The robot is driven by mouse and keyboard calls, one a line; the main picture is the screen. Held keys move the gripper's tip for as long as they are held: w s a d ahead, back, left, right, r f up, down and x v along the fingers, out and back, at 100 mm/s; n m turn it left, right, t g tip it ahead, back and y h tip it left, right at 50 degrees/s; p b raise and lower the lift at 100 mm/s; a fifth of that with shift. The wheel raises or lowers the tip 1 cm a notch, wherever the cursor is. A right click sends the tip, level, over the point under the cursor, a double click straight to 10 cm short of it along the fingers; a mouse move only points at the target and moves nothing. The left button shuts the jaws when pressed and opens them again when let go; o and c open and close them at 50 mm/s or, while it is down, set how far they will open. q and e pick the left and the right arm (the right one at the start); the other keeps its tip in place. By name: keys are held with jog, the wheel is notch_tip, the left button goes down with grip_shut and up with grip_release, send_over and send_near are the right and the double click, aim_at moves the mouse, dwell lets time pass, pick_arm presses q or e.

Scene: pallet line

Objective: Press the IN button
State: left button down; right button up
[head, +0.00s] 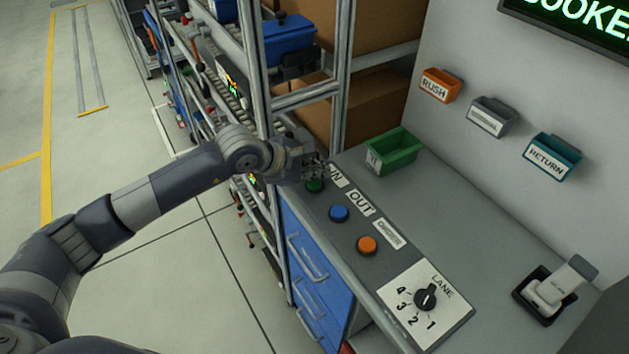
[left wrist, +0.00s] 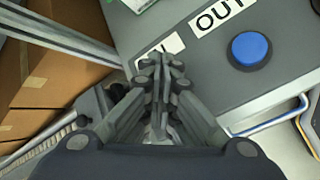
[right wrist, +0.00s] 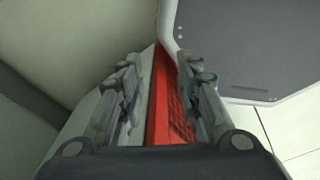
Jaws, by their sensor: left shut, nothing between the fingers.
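The green IN button (head: 315,185) is on the grey desk top at its left end, beside the white IN label (head: 337,177). My left gripper (head: 318,168) is shut and empty, with its fingertips right at the green button in the head view. I cannot tell whether they touch it. In the left wrist view the shut fingers (left wrist: 160,72) cover the place by the partly hidden IN label (left wrist: 168,46), and the green button does not show. My right gripper (right wrist: 165,85) is open in the right wrist view, with nothing held between its fingers.
A blue button (head: 339,213) with an OUT label (head: 360,203), an orange button (head: 367,245) and a lane dial (head: 425,297) line the desk. A green bin (head: 393,152) stands behind. A metal rack post (head: 262,75) rises close to my left gripper. A scanner (head: 556,288) sits at right.

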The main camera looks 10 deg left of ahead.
aim_at(316, 185)
pick_arm(q)
jog(key=shift+r, duration=0.1)
jog(key=shift+r+p, duration=1.05)
jog(key=shift+r, duration=1.4)
